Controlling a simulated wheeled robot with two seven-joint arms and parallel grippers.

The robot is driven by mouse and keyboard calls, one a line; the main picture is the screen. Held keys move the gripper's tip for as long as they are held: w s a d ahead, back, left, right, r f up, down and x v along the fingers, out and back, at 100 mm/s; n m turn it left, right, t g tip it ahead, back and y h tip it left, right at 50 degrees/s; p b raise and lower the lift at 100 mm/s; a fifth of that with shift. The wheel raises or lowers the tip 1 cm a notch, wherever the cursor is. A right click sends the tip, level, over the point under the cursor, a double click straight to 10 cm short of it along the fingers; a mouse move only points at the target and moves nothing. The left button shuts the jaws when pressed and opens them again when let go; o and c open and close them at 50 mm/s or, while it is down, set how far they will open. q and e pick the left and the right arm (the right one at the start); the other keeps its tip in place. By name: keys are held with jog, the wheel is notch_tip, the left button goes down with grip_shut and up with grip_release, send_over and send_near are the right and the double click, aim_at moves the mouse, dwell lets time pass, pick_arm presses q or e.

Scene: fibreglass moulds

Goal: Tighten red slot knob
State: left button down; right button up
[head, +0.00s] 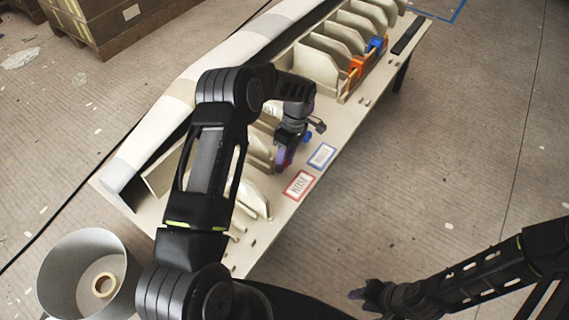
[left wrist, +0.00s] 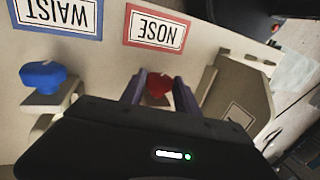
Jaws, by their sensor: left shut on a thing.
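The red slot knob (left wrist: 158,86) shows between the two fingers of my left gripper (left wrist: 158,90) in the left wrist view, below the NOSE label (left wrist: 160,30). The fingers are shut on it from both sides. The gripper body hides the lower part of the knob and its slot. In the head view my left gripper (head: 285,158) reaches down at the table edge beside the NOSE label (head: 300,185), and the red knob is hidden there. My right gripper (head: 366,294) is empty over the floor at the lower right; its jaw opening is unclear.
A blue knob (left wrist: 43,75) stands by the WAIST label (left wrist: 58,14), left of my fingers in the wrist view. A grey bin (head: 62,270) stands on the floor at lower left.

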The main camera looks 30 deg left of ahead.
dwell(0.3)
pick_arm(q)
jog(key=c, duration=0.9)
grip_release()
jog(key=v, duration=0.7)
jog(key=shift+w+r, duration=0.2)
jog(key=shift+r, duration=0.15)
